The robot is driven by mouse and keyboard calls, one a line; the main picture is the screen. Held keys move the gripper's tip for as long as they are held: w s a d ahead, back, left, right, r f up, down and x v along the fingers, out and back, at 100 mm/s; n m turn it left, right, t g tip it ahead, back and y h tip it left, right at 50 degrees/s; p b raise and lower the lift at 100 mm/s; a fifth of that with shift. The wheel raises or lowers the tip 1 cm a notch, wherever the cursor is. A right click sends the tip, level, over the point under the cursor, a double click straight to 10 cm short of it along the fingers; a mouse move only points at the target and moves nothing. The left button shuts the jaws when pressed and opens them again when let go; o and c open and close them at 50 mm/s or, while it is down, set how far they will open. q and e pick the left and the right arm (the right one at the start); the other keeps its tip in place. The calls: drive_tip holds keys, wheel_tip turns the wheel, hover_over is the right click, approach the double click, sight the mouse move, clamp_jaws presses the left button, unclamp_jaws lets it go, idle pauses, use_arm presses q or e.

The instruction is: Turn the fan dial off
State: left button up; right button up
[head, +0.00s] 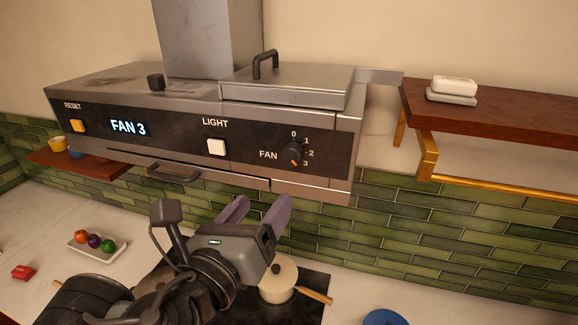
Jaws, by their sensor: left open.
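The fan dial (294,154) is a black knob on the right of the hood's front panel, with marks 0, 1, 2 and 3 around its right side. Its orange pointer is turned down toward 3. The display (128,127) reads "FAN 3". My left gripper (260,207) is in front of and below the hood, with its two purple fingers apart and nothing between them. The fingertips are below the dial and apart from it. My right gripper is not in view.
The panel also holds a yellow reset button (78,126) and a white light button (216,147). A handle (174,173) juts out under the hood. A pot (279,280) stands on the stove below. A wooden shelf (490,115) with a white dish is at right.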

use_arm(q)
drive_tip(key=r, duration=0.1)
drive_tip(key=b, duration=0.3)
approach(290, 159)
drive_tip(key=w, duration=0.2)
drive_tip(key=x, duration=0.5)
drive_tip(key=shift+s+d+f+b, duration=0.1)
drive_tip(key=shift+s+d+b, duration=0.05)
drive_tip(key=shift+d+b, duration=0.15)
drive_tip(key=shift+w+d, duration=0.25)
drive_tip(key=shift+w, duration=0.35)
drive_tip(key=c, duration=1.1)
drive_tip(key=shift+o, duration=0.2)
